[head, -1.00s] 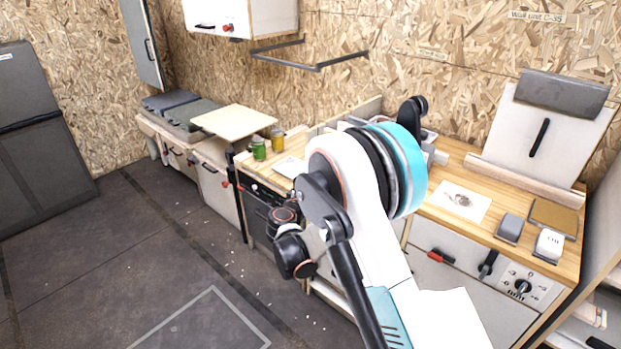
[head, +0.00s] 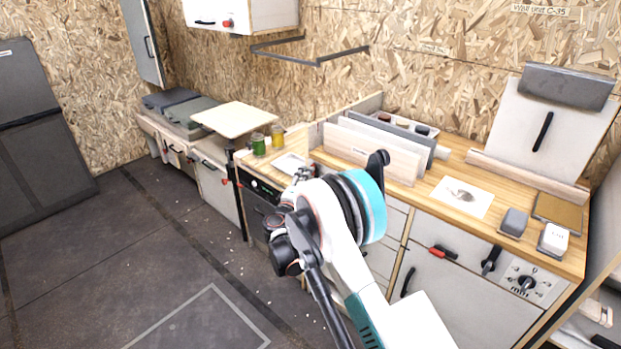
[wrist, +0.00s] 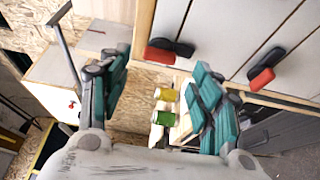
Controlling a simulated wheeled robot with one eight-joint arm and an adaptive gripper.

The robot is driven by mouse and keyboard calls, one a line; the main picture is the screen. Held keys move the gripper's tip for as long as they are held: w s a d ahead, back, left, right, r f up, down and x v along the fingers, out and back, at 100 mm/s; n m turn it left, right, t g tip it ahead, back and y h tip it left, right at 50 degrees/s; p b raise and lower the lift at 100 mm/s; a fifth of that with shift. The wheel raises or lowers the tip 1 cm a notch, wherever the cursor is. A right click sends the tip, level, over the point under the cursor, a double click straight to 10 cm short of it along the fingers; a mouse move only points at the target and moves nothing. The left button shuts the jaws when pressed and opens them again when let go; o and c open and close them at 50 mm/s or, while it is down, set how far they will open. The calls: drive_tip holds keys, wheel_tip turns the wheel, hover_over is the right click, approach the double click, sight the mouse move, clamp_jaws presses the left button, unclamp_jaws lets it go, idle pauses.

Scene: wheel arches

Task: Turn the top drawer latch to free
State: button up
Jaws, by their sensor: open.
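In the wrist view, white drawer fronts fill the upper right and carry two red latches beside black handles. The red latch (wrist: 160,54) nearest the wooden edge looks like the top drawer's. Its black handle (wrist: 184,47) is beside it. A second red latch (wrist: 262,79) is on a front further right. My gripper (wrist: 160,70) is open, with its teal-padded fingers spread wide and nothing between them. The first latch appears beyond the fingertips, apart from them. In the head view my arm hides most of the drawer stack and these latches.
A green jar (head: 258,144) and a yellow jar (head: 277,135) stand on the counter, left of upright boards (head: 372,150). Another red latch (head: 442,252) is on the cabinet front right of my arm. The floor (head: 170,260) at left is clear apart from small specks.

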drive_tip(key=shift+b+x, duration=0.6)
drive_tip(key=shift+x, duration=1.9)
drive_tip(key=c, duration=1.1)
